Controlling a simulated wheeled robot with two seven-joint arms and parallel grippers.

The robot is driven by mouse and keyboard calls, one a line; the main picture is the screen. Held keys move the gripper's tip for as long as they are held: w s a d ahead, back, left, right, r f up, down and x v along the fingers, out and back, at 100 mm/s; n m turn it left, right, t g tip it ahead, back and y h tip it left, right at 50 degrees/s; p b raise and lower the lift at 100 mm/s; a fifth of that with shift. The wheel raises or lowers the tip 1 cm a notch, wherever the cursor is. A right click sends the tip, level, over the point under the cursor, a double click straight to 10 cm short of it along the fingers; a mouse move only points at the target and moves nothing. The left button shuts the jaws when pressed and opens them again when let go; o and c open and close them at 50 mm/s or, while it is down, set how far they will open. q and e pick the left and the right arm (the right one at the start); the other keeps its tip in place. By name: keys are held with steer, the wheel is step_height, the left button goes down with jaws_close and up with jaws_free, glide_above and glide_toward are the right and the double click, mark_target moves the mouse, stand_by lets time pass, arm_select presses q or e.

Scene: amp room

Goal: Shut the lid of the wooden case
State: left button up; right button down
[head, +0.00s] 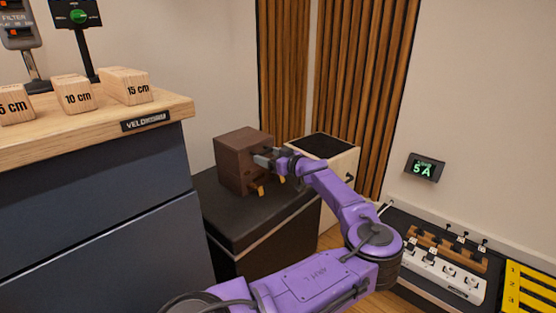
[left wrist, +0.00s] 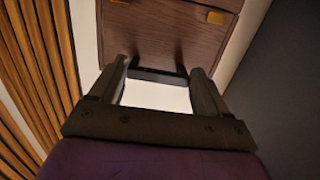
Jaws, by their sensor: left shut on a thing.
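The wooden case (head: 235,166) is a dark brown box standing on a black-topped cabinet in the head view. Brass clasps show low on its front. I cannot make out an open gap at its lid. My left gripper (head: 268,160) is at the front of the case, shut on its dark handle. In the left wrist view the brown face of the case (left wrist: 165,35) fills the top, with a brass clasp (left wrist: 218,17) at its upper right. The dark handle (left wrist: 160,76) lies between my fingers. My right gripper is not in view.
The black-topped cabinet (head: 222,205) bears the case. A pale box with a dark top (head: 325,146) stands right behind it. A desk (head: 100,135) with wooden blocks is at the left. A pedal board (head: 440,260) lies at the right. Slatted panels stand behind.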

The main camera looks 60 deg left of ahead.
arm_select(q)
steer(key=shift+s+f, duration=0.35)
steer(key=shift+f, duration=0.4)
steer(key=o, duration=1.4)
steer(key=shift+o, duration=0.3)
steer(key=shift+a+f, duration=0.1)
steer(key=p+v, duration=0.1)
steer(key=v, duration=0.9)
steer(key=shift+d+p, duration=0.3)
steer(key=shift+p, duration=0.1)
steer(key=shift+w, duration=0.15)
